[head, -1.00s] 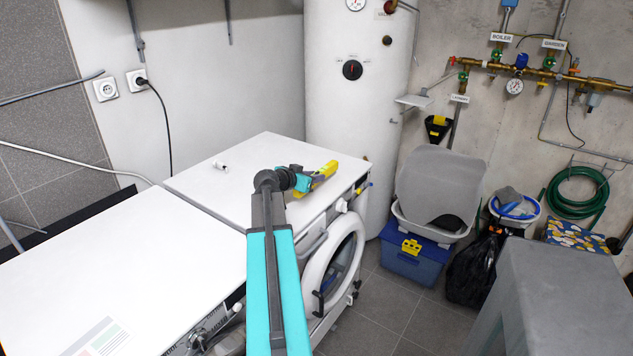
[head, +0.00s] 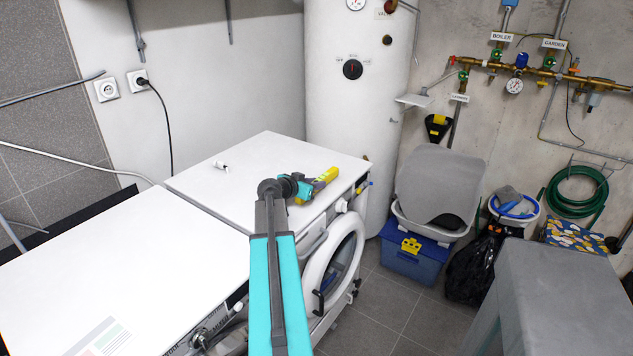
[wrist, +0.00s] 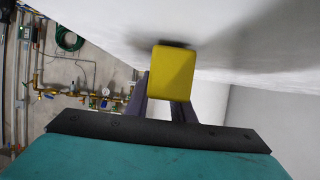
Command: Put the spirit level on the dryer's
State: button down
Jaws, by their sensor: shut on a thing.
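The yellow spirit level (head: 327,175) is in my gripper (head: 307,188), over the front right part of the white top (head: 255,170) of the far machine with the round door. My gripper is shut on the level. In the wrist view, the yellow end of the level (wrist: 172,72) shows between the dark fingers, close against the pale top with a dark shadow beside it. I cannot tell whether it touches the top. Part of the level is hidden by my gripper in the head view.
A small white item (head: 221,165) lies on the same top, towards the back left. A second white machine top (head: 110,265) adjoins at the left. A white tank (head: 355,110) stands behind. A grey table (head: 560,290) stands at the right.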

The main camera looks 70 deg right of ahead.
jog(key=shift+f, duration=0.15)
jog(key=c, duration=1.5)
grip_release()
jog(key=shift+c, duration=0.2)
jog(key=shift+a, duration=0.3)
jog(key=b+v, duration=0.2)
jog(key=v, duration=0.9)
jog(key=shift+w+a+r+b, duration=0.1)
jog(key=shift+a+r+b, duration=0.1)
jog(key=shift+b, duration=0.1)
